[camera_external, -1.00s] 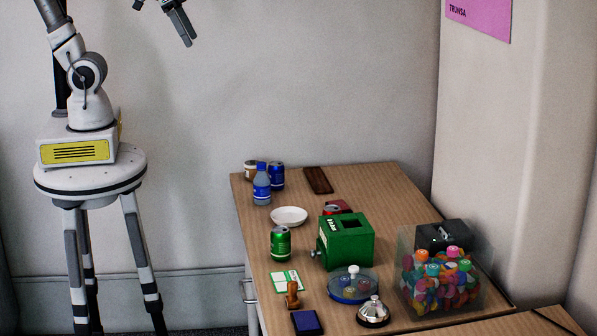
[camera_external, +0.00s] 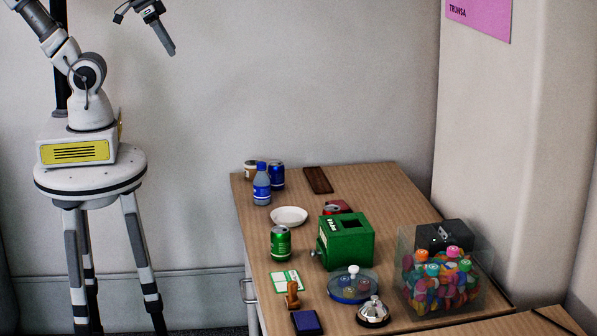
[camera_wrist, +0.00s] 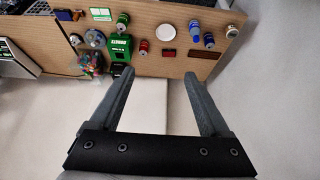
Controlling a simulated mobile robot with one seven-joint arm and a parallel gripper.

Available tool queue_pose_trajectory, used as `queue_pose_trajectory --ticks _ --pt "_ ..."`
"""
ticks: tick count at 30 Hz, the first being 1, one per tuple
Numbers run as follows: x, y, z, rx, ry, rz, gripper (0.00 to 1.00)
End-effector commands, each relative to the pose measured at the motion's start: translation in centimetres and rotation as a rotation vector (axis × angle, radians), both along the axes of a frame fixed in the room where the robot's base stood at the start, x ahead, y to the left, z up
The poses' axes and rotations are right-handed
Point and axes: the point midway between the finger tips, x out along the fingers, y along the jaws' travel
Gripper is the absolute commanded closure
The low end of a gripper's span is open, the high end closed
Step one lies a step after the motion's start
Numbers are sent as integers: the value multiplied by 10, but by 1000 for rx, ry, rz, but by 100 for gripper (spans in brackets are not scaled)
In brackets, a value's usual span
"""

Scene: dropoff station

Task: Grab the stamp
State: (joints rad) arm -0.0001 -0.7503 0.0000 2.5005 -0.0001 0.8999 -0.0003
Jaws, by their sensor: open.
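The stamp (camera_external: 292,296) is wooden, brown-orange, and stands upright near the table's front left edge in the external view. It stands just behind the dark blue ink pad (camera_external: 307,322) and in front of a green-and-white card (camera_external: 287,281). My gripper (camera_external: 166,44) is high in the air at the upper left, well above and away from the table. In the wrist view my gripper (camera_wrist: 154,82) has its two fingers wide apart with nothing between them.
On the table (camera_external: 382,180) are a green box (camera_external: 345,250), green can (camera_external: 280,243), white bowl (camera_external: 289,216), blue bottle (camera_external: 261,186), round blue-based dish (camera_external: 353,287), silver bell (camera_external: 373,313) and clear candy container (camera_external: 440,285). The wall is behind. Air between gripper and table is clear.

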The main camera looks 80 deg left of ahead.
Motion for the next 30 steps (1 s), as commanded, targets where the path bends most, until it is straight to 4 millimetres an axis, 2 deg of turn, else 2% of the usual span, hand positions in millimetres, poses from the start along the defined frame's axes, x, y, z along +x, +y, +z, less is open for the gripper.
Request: queue_pose_trajectory --ticks 2,10,14,17,23,30 --pt "0 0 0 0 0 0 34" --pt "1 0 -1 1 -1 -2 34" --pt "15 -2 -14 17 -16 -21 34" --pt "41 -6 -35 44 -50 -61 34" --pt "108 -27 -91 104 -157 -189 34" --pt "171 -70 -164 132 -296 -365 34"
